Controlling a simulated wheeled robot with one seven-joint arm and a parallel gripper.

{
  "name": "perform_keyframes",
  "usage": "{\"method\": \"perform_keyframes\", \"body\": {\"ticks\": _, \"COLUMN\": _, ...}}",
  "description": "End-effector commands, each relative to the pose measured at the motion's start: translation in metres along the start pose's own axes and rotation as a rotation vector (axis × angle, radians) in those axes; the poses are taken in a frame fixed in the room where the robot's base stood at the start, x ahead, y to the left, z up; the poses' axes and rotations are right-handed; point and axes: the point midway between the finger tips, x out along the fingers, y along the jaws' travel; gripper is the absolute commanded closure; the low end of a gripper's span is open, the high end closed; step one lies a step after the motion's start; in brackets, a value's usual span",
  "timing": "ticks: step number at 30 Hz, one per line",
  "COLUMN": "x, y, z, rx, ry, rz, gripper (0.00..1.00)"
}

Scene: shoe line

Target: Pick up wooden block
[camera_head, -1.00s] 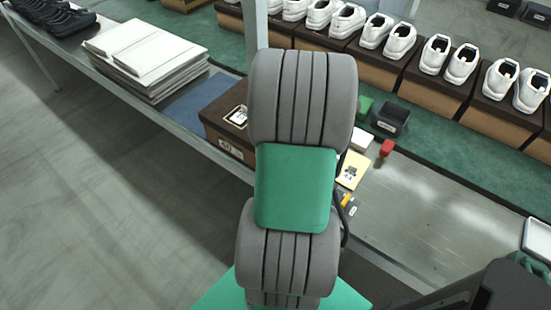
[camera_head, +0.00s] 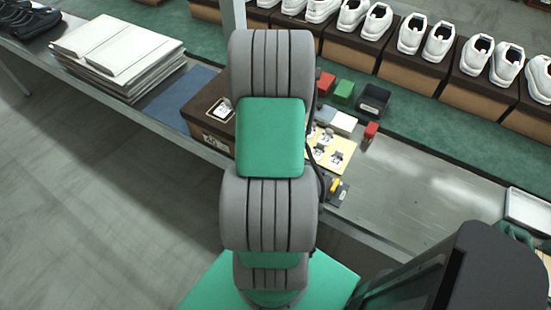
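I cannot make out a block that is clearly wooden. Small coloured blocks sit on the line behind my arm: a red block (camera_head: 326,83), a green block (camera_head: 343,92) and a white block (camera_head: 344,122). A small red item (camera_head: 371,131) stands just right of the white one. My grey and green arm rises through the middle of the view and hides part of the bench behind it. My gripper is not in view, so its hold cannot be seen.
A dark bin (camera_head: 373,100) stands beside the green block. A yellow card (camera_head: 332,152) lies near the bench's front edge. A brown shoebox (camera_head: 208,112) is left of my arm. White shoes (camera_head: 427,38) on boxes line the back. The metal surface (camera_head: 400,190) at right is largely clear.

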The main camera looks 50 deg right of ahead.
Motion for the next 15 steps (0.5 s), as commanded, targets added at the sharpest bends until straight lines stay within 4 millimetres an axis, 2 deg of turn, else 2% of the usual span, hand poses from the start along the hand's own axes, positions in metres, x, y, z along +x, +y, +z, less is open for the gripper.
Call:
{"method": "perform_keyframes", "body": {"ticks": 2, "x": -0.0001, "y": 0.0002, "z": 0.0002, "rx": -0.001, "ry": 0.0, "rz": 0.0, "gripper": 0.27}}
{"method": "perform_keyframes", "body": {"ticks": 15, "x": -0.0003, "y": 0.0004, "z": 0.0004, "rx": -0.001, "ry": 0.0, "rz": 0.0, "gripper": 0.63}}
